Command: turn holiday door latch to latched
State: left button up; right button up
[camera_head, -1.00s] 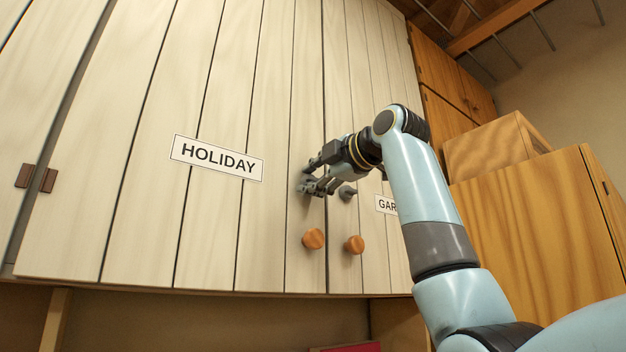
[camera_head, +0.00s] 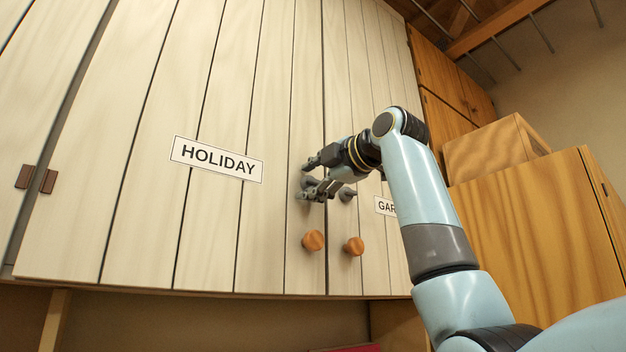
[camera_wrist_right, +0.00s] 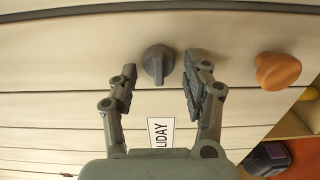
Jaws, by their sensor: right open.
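The holiday door (camera_head: 145,215) is a pale plank door with a HOLIDAY label (camera_head: 216,158). Its latch is a dark grey round knob with a raised ridge, clear in the right wrist view (camera_wrist_right: 157,62), where the ridge runs roughly up and down the picture. In the head view my fingers partly hide the latch. My right gripper (camera_head: 305,180) is open, with one finger on each side of the latch; the wrist view (camera_wrist_right: 162,80) shows a gap on both sides. My left gripper is not in view.
A wooden knob (camera_head: 313,240) sits below the latch. To the right, the neighbouring door has a similar grey latch (camera_head: 348,193), close to my gripper, a wooden knob (camera_head: 354,246) and a partly hidden label (camera_head: 385,206). A wooden cabinet (camera_head: 530,225) stands at the right.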

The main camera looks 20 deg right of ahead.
jog(key=v, duration=1.2)
jog(key=shift+w+f, duration=0.1)
